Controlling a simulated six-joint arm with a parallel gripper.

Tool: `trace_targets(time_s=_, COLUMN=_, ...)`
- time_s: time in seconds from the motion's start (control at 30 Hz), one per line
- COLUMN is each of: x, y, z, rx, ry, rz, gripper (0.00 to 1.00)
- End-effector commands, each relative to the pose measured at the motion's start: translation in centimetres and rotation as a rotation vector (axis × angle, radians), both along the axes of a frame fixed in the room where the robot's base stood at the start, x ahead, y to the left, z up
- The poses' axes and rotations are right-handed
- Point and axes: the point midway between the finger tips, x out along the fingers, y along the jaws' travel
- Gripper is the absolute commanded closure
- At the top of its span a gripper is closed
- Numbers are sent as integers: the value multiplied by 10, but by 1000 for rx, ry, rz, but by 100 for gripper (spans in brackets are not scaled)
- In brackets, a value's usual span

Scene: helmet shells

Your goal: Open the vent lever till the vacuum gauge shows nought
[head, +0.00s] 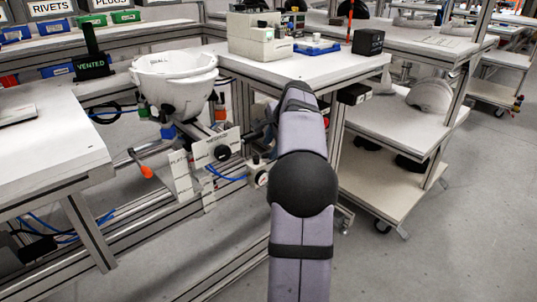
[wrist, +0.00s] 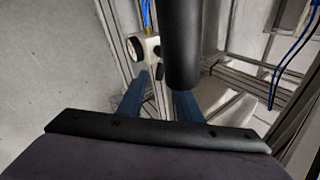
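The gauge (head: 262,178) has a small round white dial on a white block, below the white panel. It also shows in the wrist view (wrist: 134,48), where its needle is too small to read. No vent lever can be made out for certain; an orange-tipped handle (head: 146,171) sticks out left of the panel. My gripper (wrist: 158,103) has its two blue fingers apart, with nothing visibly held between them. The gauge lies beyond the fingers in the wrist view. A thick black cylinder (wrist: 182,45) hides part of that view. My arm hides the gripper in the head view.
A sign with green letters reads VENTED (head: 88,68). A white helmet shell (head: 174,80) sits upturned on the fixture. A blue hose (head: 226,176) runs near the gauge. Frame rails lie below, and a bench (head: 300,68) stands behind my arm. The floor at front is clear.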

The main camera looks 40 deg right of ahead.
Motion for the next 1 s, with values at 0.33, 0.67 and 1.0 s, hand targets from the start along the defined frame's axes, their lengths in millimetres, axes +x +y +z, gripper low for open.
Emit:
trace_targets(time_s=0.33, x=20, y=-6, z=-32, rx=-1, ry=-1, rz=1, gripper=68)
trace_targets(time_s=0.67, x=22, y=-7, z=-34, rx=-2, ry=0, rz=0, gripper=68)
trace_targets(time_s=1.0, x=22, y=-7, z=-34, rx=-1, ry=-1, rz=2, gripper=100)
